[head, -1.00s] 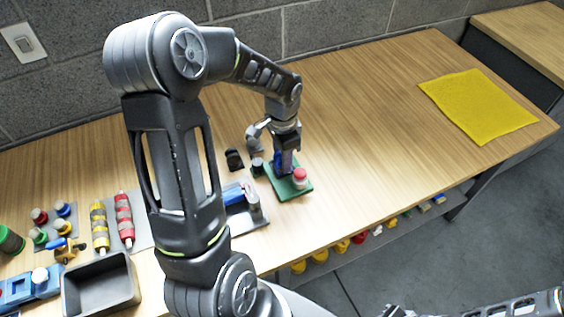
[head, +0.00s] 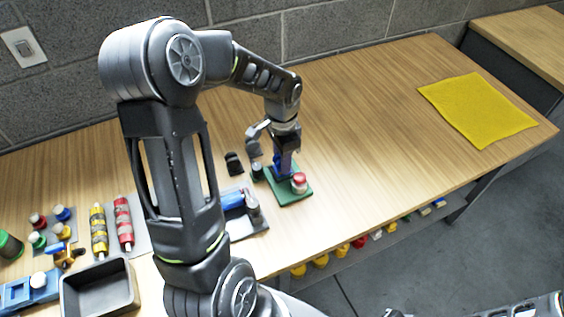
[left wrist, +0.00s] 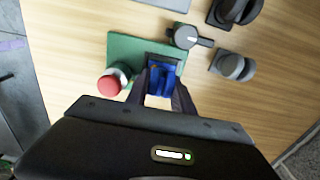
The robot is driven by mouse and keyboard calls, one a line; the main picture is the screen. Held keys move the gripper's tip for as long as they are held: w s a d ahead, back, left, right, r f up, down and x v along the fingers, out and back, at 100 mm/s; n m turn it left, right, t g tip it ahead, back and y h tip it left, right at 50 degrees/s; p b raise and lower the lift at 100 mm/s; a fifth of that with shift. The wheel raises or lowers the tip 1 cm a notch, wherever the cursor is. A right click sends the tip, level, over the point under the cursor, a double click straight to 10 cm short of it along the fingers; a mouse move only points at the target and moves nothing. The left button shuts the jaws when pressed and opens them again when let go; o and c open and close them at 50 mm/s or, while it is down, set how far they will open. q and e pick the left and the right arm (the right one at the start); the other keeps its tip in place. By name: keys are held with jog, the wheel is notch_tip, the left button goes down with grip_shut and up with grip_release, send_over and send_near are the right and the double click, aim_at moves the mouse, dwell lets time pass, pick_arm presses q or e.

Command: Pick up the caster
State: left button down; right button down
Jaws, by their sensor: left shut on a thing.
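My left gripper (head: 285,158) points down over a green board (head: 292,197) and is shut on a blue block-like part (left wrist: 164,74), which shows between the fingers in the left wrist view. The part's lower end is at the board; I cannot tell whether it is lifted. A dark caster-like wheel (left wrist: 236,10) and a greyer one (left wrist: 234,66) stand on the table beside the board, apart from the fingers. The dark one also shows in the head view (head: 234,163). My right gripper is not clearly in view.
A red-capped button (head: 299,183) stands on the board, close to my fingers. A grey-topped knob (left wrist: 186,37) is at the board's edge. A black bin (head: 100,287) and several coloured parts lie left. A yellow mat (head: 478,108) lies right, with clear table between.

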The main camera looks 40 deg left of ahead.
pick_arm(q)
notch_tip(320, 180, up, 9)
jog(key=shift+r+b, duration=0.1)
jog(key=shift+b, duration=0.25)
dwell(0.7)
